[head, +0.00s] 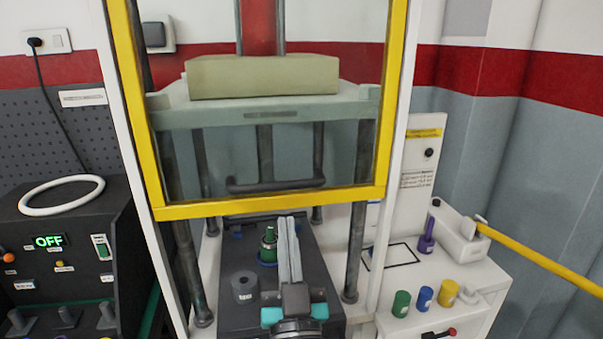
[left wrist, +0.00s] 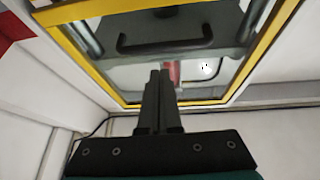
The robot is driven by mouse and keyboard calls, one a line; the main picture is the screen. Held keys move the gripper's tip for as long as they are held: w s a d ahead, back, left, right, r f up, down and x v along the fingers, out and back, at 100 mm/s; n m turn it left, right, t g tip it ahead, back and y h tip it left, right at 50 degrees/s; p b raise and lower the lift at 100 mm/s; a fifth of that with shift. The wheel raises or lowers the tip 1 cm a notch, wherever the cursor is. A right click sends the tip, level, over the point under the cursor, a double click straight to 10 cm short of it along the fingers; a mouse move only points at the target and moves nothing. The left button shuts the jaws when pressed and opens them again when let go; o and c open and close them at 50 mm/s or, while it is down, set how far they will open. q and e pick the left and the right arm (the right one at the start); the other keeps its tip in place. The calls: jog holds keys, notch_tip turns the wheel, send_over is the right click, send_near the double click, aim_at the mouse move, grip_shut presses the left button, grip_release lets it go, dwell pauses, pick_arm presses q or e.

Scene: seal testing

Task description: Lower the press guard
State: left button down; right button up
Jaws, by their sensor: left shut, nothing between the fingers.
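The press guard is a clear panel in a yellow frame (head: 270,205), raised in front of the press in the head view. Its yellow frame also shows in the left wrist view (left wrist: 85,68). A black bar handle (head: 275,186) appears inside the frame, near its lower edge, and also in the left wrist view (left wrist: 165,47). I cannot tell whether it is on the panel or behind it. My left gripper (head: 288,222) is shut and empty, its fingers pointing up just below the lower yellow bar. In the left wrist view its fingers (left wrist: 158,75) are together. My right gripper is not in view.
A green-grey block (head: 263,77) lies on the press's upper plate (head: 265,113). A dark base (head: 235,262) below holds a green part and a grey cylinder. A control box (head: 70,250) reading OFF stands left. A white bench (head: 440,320) with coloured cylinders stands right.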

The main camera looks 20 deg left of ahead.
pick_arm(q)
notch_tip(320, 180, up, 4)
jog(key=f+n+g+y, duration=0.1)
jog(key=y, duration=0.1)
notch_tip(320, 180, up, 6)
jog(key=f+p, duration=0.1)
jog(key=p, duration=0.1)
send_over(272, 187)
jog(key=shift+a+r+n, duration=0.1)
jog(key=shift+r+n, duration=0.15)
jog(key=shift+n, duration=0.05)
jog(key=shift+s+d+f+b, duration=0.15)
jog(key=shift+f+b, duration=0.1)
jog(key=shift+f, duration=0.45)
jog(key=shift+s+d+f+b, duration=0.15)
jog(key=shift+f+b, duration=0.15)
jog(key=shift+f, duration=0.45)
jog(key=shift+s+d+f+b, duration=0.15)
jog(key=shift+f+b, duration=0.1)
jog(key=shift+f, duration=0.45)
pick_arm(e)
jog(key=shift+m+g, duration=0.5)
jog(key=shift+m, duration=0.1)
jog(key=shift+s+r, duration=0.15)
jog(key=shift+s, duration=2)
pick_arm(q)
jog(key=shift+a, duration=0.1)
